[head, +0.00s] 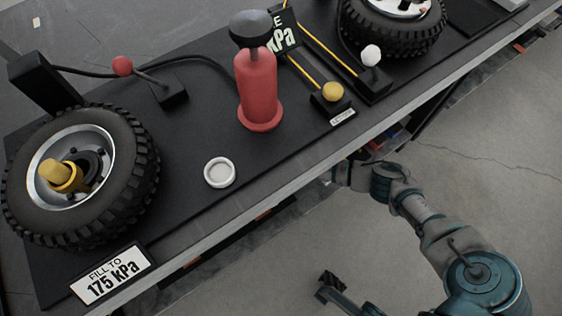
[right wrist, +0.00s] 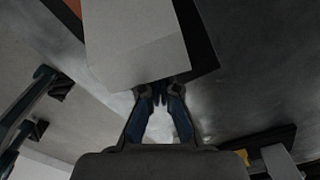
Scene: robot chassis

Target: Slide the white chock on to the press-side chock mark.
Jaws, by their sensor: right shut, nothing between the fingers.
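A pale block (right wrist: 135,35), which looks like the white chock, fills the upper middle of the right wrist view. It covers part of a black patch (right wrist: 197,40). My right gripper (right wrist: 160,97) is shut and empty, its fingertips close to the block's near face; I cannot tell if they touch. In the head view my right arm reaches to the bench's front edge, where its gripper is hard to make out. My left gripper (head: 332,286) is low in the head view, and its spread fingers show at the left of the right wrist view (right wrist: 42,100). I cannot identify the press-side chock mark.
The bench's black mat (head: 185,205) carries two wheels (head: 130,150) (head: 395,35), a red pump (head: 258,90), a white ring (head: 219,172) and levers with coloured knobs (head: 331,92). A 175 kPa sign (head: 112,275) stands at the front edge. Open concrete floor (head: 470,130) lies right.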

